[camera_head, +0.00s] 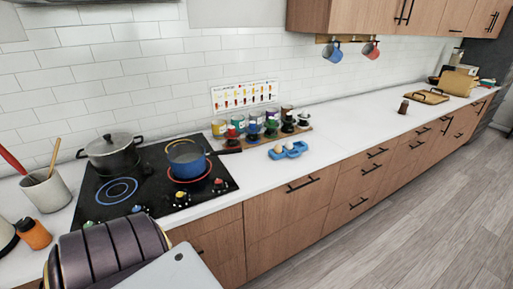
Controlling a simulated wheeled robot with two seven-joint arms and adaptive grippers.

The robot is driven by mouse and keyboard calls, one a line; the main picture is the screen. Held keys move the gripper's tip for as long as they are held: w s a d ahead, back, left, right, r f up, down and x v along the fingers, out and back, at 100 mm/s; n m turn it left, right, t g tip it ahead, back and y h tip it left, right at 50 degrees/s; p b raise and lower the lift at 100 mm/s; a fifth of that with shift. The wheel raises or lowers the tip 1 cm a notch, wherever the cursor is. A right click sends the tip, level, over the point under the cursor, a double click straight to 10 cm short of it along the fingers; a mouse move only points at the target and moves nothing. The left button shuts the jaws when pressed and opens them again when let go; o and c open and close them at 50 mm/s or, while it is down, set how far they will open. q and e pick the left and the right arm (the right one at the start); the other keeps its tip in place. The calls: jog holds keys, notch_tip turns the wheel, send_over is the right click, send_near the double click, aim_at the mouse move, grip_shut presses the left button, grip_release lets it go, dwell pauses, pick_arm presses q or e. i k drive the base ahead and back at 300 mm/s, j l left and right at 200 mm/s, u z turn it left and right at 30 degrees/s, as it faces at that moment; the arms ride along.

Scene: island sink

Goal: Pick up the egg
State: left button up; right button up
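A small blue tray (298,152) lies on the white counter, right of the stove and close to the counter's front edge. A small pale, rounded thing that looks like an egg (278,149) sits in its left part. Another small rounded shape (289,146) shows beside it, too small to tell for sure. Neither of my grippers shows in this view, so their state and distance from the egg cannot be seen.
A black stovetop (105,207) holds a lidded dark pot (110,155) and a blue pan (187,163). Several small coloured jars (254,131) stand behind the tray. Mugs (333,53) hang above. The counter right of the tray (345,134) is mostly clear.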

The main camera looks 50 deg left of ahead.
aim_at(278, 149)
jog(key=u, duration=1.3)
